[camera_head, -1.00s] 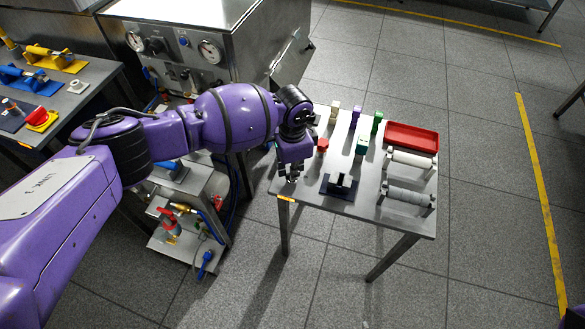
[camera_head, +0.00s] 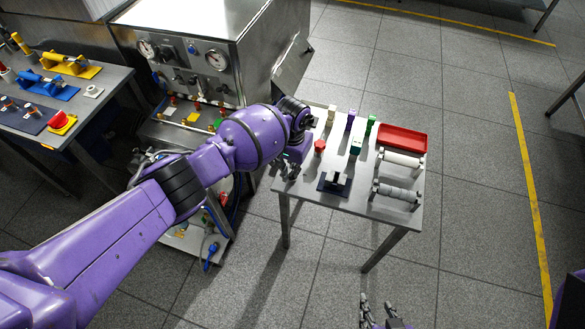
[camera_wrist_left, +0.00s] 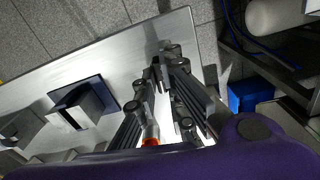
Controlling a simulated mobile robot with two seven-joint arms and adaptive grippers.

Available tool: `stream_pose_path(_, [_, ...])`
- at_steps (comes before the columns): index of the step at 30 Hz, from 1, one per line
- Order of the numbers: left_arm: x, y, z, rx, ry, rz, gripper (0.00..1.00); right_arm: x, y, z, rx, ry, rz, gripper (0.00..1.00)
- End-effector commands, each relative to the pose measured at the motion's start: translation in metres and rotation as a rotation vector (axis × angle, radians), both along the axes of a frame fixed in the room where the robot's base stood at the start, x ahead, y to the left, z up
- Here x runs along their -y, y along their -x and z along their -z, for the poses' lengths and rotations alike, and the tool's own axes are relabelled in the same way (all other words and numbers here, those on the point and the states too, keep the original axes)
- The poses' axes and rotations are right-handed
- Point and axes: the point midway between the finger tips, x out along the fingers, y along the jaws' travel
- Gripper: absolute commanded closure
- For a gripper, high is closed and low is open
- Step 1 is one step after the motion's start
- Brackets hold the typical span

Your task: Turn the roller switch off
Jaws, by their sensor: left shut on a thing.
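My left gripper (camera_head: 290,172) is over the left edge of the metal table (camera_head: 296,187). In the left wrist view its fingertips (camera_wrist_left: 163,66) are close together, shut on a small dark part that they mostly hide. I cannot tell clearly whether this part is the roller switch. A dark blue plate with a black block (camera_head: 335,183) stands on the table right of the gripper; the plate also shows in the left wrist view (camera_wrist_left: 108,92). My right gripper (camera_head: 376,311) is at the bottom edge, apart from the table, with its fingers spread and empty.
A red knob (camera_head: 319,147), several small coloured blocks, a red tray (camera_head: 402,137) and two rollers (camera_head: 397,192) are on the table. A steel cabinet with gauges (camera_head: 216,60) stands behind left. Another table (camera_head: 103,88) holds parts.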

Motion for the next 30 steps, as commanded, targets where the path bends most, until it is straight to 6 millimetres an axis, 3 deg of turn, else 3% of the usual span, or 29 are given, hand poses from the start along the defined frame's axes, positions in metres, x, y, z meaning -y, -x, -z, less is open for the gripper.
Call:
stream_pose_path(9, [0.0008, -0.0014, -0.002, 0.004, 0.001, -0.11, 1.0, -0.0023, -0.0042, -0.0063, 0.007, -0.003, -0.004, 0.6])
stream_pose_path(24, [0.001, -0.0016, -0.0013, 0.005, 0.002, -0.129, 1.0, -0.0037, -0.0062, -0.0076, 0.01, -0.006, -0.006, 0.6])
stream_pose_path(25, [0.001, -0.0016, -0.0014, 0.004, 0.003, -0.129, 0.89, -0.0037, -0.0063, -0.0077, 0.01, -0.006, -0.006, 0.6])
stream_pose_path(29, [0.0008, -0.0015, -0.0012, 0.004, 0.001, -0.128, 0.72, -0.0038, -0.0065, -0.0078, 0.01, -0.006, -0.006, 0.6])
stream_pose_path(30, [0.0007, -0.0013, -0.0011, 0.004, 0.001, -0.128, 0.72, -0.0038, -0.0065, -0.0079, 0.01, -0.006, -0.006, 0.6])
